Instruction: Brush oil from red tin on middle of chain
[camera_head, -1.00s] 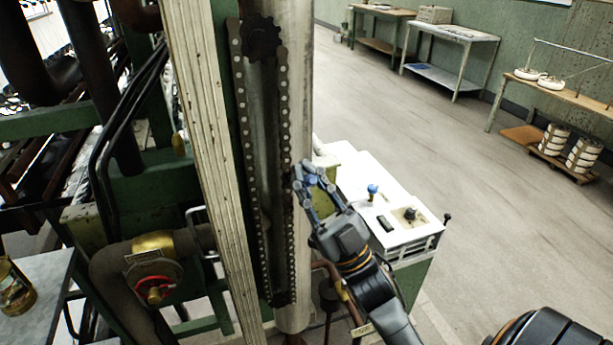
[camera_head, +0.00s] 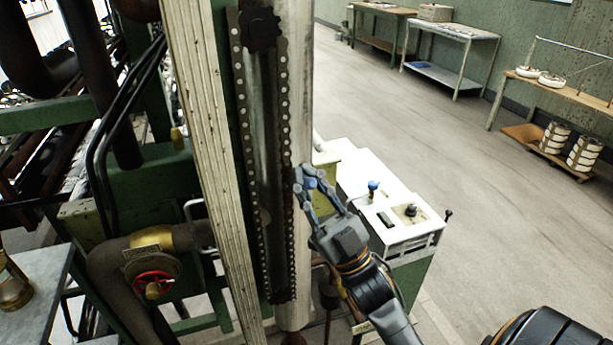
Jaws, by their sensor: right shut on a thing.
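The chain (camera_head: 284,150) is a long dark loop with light rivets, running upright over a toothed sprocket (camera_head: 262,30) in front of a grey metal column. My right gripper (camera_head: 309,184) is just right of the chain's right run, about mid-height. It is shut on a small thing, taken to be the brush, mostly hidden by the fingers. I cannot tell whether its tip touches the chain. I see no red tin. My left gripper is not in view.
A white-topped control box (camera_head: 385,205) stands behind my right gripper. A pale post (camera_head: 205,120) runs left of the chain. A red valve wheel (camera_head: 153,285) and a brass-coloured container (camera_head: 14,290) are lower left.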

